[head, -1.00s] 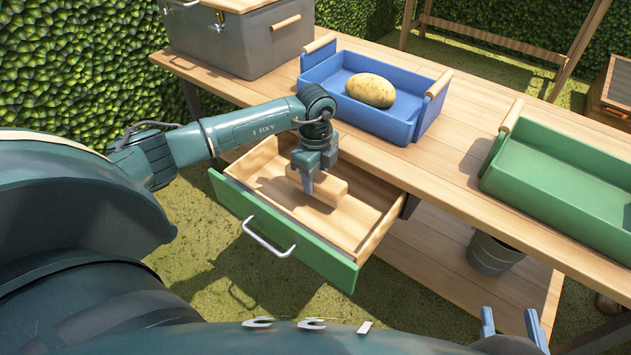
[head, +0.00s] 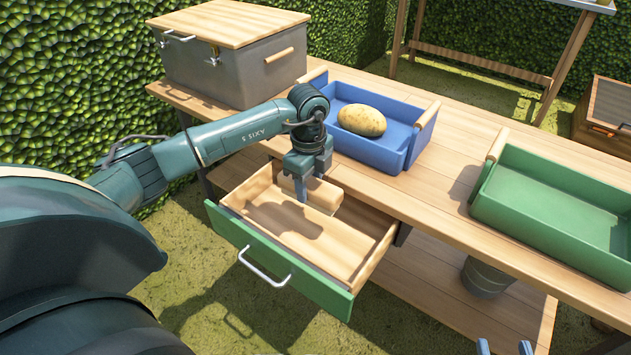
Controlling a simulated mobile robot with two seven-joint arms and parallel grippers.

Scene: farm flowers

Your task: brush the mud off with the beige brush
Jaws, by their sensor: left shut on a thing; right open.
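The beige brush (head: 326,194) is a pale wooden block at the back of the open green-fronted drawer (head: 285,262). My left gripper (head: 301,190) is shut on it, pointing down, and partly hides it. The brush appears a little above the drawer floor; its bristles cannot be made out. A yellowish, speckled potato (head: 361,120) lies in the blue tray (head: 425,120) on the table, behind and to the right of my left gripper. Mud is hard to tell from its speckles. My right gripper (head: 503,347) is open and empty at the bottom edge, only its blue fingertips showing.
A green tray (head: 545,212) stands on the table (head: 455,150) at the right, with bare wood between the trays. A grey box (head: 235,70) with a wooden lid stands at the back left. A bucket (head: 487,278) is on the lower shelf.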

